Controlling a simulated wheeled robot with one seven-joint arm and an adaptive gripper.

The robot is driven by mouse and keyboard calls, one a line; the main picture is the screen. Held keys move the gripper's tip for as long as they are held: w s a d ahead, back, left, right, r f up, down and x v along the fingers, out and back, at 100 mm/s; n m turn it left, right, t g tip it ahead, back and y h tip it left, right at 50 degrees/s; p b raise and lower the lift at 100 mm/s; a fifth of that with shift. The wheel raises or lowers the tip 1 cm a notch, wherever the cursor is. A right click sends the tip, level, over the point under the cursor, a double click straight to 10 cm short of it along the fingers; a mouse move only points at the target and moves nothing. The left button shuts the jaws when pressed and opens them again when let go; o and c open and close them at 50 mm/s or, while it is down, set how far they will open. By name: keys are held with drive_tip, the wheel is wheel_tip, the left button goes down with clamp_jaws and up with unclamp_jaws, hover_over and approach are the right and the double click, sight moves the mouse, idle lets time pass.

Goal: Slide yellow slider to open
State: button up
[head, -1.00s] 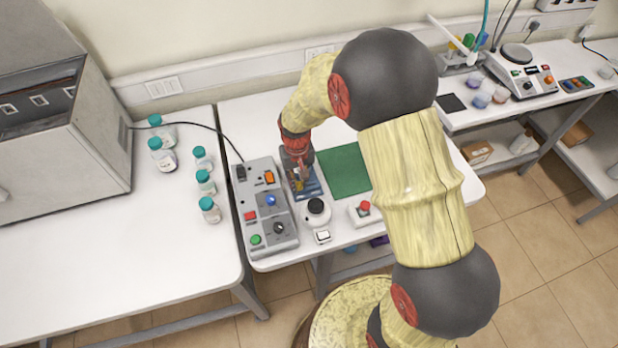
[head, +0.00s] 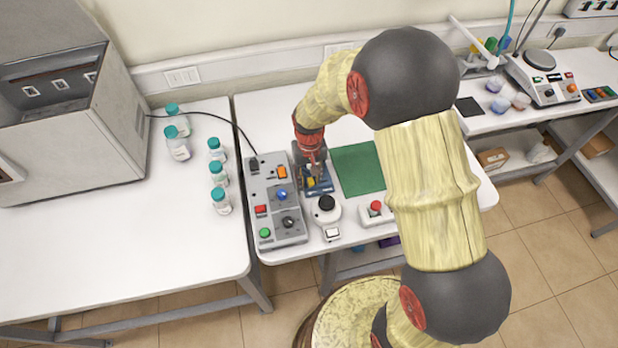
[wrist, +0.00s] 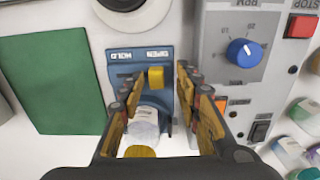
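The yellow slider (wrist: 155,77) is a small block on the blue fixture (wrist: 171,62), which also shows in the head view (head: 325,188). In the wrist view it sits at the right part of a short slot, below an upside-down label that seems to read OPEN; another label is to its left. My gripper (wrist: 158,84) is open, with one finger on each side of the slider. A gap shows on both sides. A clear bottle (wrist: 142,124) is at the fixture, between the fingers. In the head view my gripper (head: 314,166) is over the fixture and partly hides it.
A grey control box (head: 272,202) with knobs and buttons stands close left of the fixture. A green mat (head: 358,169) lies to the right. A round black-topped device (head: 326,206) and a red-button box (head: 376,212) are in front. Several teal-capped bottles stand farther left.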

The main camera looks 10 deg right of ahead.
sight(309, 180)
wheel_tip(309, 180, up, 12)
idle(0.5)
drive_tip(key=shift+f, duration=0.1)
drive_tip(key=s+d+r+t+b, duration=0.2)
drive_tip(key=s+r, duration=0.4)
drive_tip(key=s, duration=0.5)
drive_tip(key=s+d+r+t+b, duration=0.3)
drive_tip(key=s+r, duration=0.4)
drive_tip(key=s, duration=0.4)
drive_tip(key=shift+s+d+r+t+b, duration=0.2)
drive_tip(key=shift+t+b, duration=0.1)
drive_tip(key=shift+b, duration=0.35)
